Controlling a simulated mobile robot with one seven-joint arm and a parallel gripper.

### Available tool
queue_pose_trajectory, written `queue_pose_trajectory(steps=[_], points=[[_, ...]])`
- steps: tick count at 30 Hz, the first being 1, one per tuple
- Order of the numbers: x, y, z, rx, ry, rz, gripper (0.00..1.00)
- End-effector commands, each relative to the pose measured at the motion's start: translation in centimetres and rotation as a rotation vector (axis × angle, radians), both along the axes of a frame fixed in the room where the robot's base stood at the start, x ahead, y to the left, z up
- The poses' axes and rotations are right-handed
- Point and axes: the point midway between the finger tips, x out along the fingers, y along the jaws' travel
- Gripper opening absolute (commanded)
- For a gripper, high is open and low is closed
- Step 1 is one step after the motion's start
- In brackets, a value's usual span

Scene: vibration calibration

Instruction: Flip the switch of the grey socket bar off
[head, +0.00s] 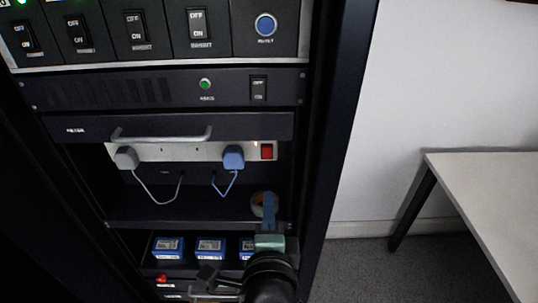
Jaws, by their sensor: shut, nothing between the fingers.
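The grey socket bar (190,152) runs across the rack behind a metal handle. Its red rocker switch (267,152) is at the right end, and its tilt is too small to tell. A white plug (126,157) with a pale cable sits at the left of the bar. A blue plug (233,157) with a blue cable sits just left of the switch. My gripper (269,197) is shut and empty, pointing up below the switch and apart from it.
The metal handle (160,134) of a drawer juts out above the bar. Above are a panel with a green light (205,83) and a row of black switches. Blue boxes (210,248) stand on the lower shelf. A table (490,175) is at the right, with floor between.

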Motion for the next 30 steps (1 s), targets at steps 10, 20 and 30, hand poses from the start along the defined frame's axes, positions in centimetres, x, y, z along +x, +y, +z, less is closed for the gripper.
queue_pose_trajectory(steps=[10,20,30], points=[[2.6,0.0,-0.2,-0.001,-0.002,0.0,0.0],[8.1,0.0,-1.3,-0.001,-0.002,-0.001,0.0],[12.7,0.0,-1.3,-0.002,-0.002,-0.001,0.0]])
